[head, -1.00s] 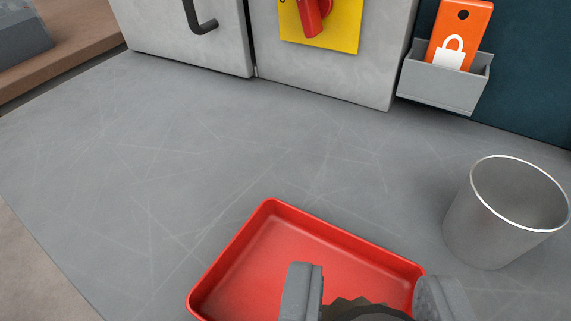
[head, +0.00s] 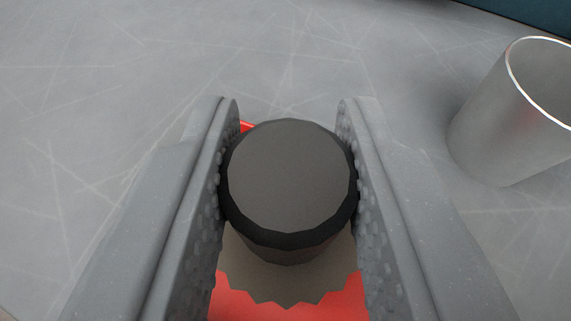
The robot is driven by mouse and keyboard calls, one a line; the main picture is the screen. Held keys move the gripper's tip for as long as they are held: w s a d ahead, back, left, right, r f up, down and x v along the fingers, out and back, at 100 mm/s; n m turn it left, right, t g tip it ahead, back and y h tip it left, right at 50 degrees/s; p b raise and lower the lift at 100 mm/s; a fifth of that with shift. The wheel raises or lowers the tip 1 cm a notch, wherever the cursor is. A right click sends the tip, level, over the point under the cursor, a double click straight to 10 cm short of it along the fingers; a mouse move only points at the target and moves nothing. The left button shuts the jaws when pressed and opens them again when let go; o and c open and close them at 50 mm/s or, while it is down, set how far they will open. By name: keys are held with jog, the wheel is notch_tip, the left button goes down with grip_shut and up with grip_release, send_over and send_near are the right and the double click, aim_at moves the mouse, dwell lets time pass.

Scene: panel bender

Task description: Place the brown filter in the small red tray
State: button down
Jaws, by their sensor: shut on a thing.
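The brown filter (head: 288,180) is a round piece with a dark rim and a wider, jagged brown part below. My gripper (head: 289,165) is shut on it, with one textured finger on each side. The small red tray (head: 290,306) lies beneath the filter and shows between my fingers below it, with a sliver above. My fingers and the filter hide most of the tray. I cannot tell whether the filter touches the tray floor.
A grey metal cup (head: 505,120) stands to the right of my gripper. The scratched grey worktop (head: 130,70) is clear at the left and beyond the gripper. A dark teal panel edge (head: 530,14) shows at the top right.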

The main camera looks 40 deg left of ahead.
jog(key=c, duration=1.1)
grip_release()
jog(key=shift+f, duration=0.1)
jog(key=shift+b+v, duration=0.3)
jog(key=shift+v, duration=5.75)
